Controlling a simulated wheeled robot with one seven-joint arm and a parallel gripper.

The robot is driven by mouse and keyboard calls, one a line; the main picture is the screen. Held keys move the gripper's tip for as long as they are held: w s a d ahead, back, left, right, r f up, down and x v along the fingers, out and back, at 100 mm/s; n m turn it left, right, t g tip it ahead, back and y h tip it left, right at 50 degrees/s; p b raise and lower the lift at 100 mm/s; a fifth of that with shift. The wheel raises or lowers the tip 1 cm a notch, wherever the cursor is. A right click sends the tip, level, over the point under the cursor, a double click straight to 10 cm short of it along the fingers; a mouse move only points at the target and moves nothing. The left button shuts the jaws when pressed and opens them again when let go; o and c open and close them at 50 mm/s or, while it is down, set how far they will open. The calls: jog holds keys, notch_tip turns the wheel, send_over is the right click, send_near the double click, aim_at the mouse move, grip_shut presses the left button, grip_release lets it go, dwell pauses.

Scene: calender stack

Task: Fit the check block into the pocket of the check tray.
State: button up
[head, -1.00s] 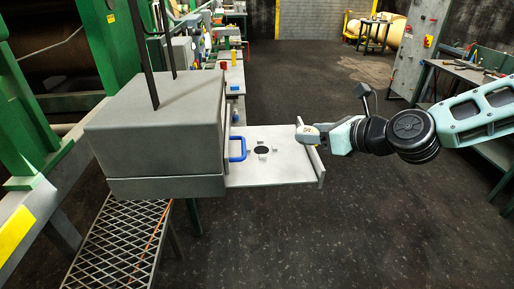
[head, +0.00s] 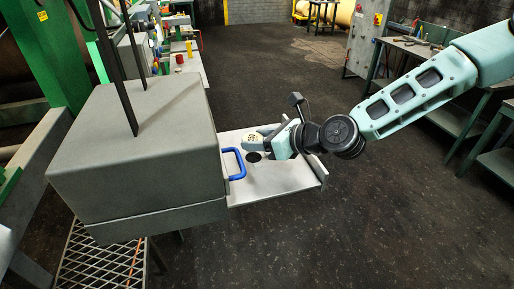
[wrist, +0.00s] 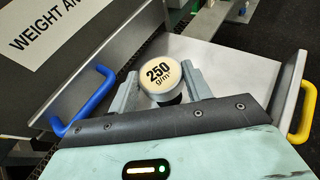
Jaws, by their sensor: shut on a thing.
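The check block is a round, cream-topped piece marked "250 g/m²" (wrist: 160,76). It sits between the two grey fingers of my gripper (wrist: 160,88), which is shut on it. The head view shows the block (head: 254,135) at my gripper (head: 262,139), over the far half of the check tray. The check tray (head: 276,182) is a flat light-grey plate with a raised right edge. A dark round pocket (head: 254,157) shows in it, just nearer than the block. The block's underside is hidden, and I cannot tell its height above the plate.
A large grey box (head: 135,150) stands against the tray's left side. A blue handle (head: 234,163) stands at the tray's left. The wrist view shows a yellow handle (wrist: 303,108) at the right. A mesh platform (head: 95,265) is below left; open floor lies right.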

aim_at(259, 160)
jog(key=shift+f+p, duration=0.5)
jog(key=shift+f, duration=1.45)
jog(key=shift+f, duration=0.15)
jog(key=o, duration=1)
jog(key=shift+o, duration=0.2)
jog(key=b+v, duration=0.2)
jog(key=v, duration=1)
jog(key=shift+b, duration=0.4)
jog(key=shift+d, duration=0.1)
